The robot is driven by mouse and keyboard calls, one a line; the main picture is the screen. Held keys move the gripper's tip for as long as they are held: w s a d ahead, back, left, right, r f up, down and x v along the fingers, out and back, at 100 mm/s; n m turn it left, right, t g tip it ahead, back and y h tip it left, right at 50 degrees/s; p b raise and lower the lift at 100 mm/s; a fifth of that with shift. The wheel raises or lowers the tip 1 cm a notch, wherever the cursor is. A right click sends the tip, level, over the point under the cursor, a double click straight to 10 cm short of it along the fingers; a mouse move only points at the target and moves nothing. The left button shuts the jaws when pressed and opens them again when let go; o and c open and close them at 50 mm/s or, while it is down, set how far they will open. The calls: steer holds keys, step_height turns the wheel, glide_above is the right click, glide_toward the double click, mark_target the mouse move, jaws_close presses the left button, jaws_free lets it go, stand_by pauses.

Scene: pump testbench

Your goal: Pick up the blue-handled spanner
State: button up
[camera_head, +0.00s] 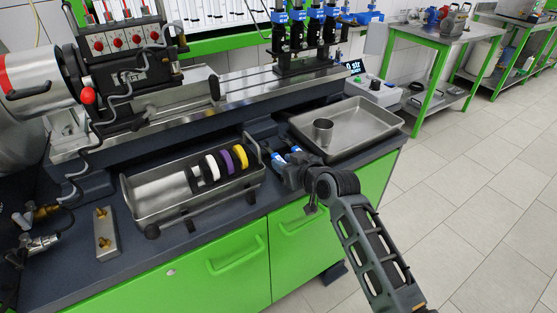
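My gripper (286,163) is low over the dark bench top, in the gap between the metal basket and the shallow metal tray. Its fingers point away from the camera. Small blue parts (278,158) show at its fingertips; they may be the spanner's blue handle, but I cannot tell them apart from the fingers. The spanner's metal ends cannot be made out. The gripper's own body hides much of this spot, and the finger opening is too small to judge.
The metal basket (165,206) with black, white, purple and yellow rings stands left of my gripper. A small plate with brass fittings (106,234) lies at left. The front bench strip is clear.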

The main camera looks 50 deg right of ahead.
jaws_close()
steer(key=shift+r, duration=0.2)
stand_by(0.3)
steer(key=shift+r, duration=0.25)
steer(key=r, duration=0.2)
steer(key=d+r, duration=0.1)
steer(key=shift+s+r+b, duration=0.15)
steer(key=shift+r+b, duration=0.15)
steer(key=shift+r, duration=0.05)
steer(key=s+d+r+b, duration=0.1)
steer(key=s+d+r, duration=0.4)
steer(key=d, duration=0.4)
steer(key=shift+s+d+r, duration=0.15)
steer(key=shift+r, duration=0.6)
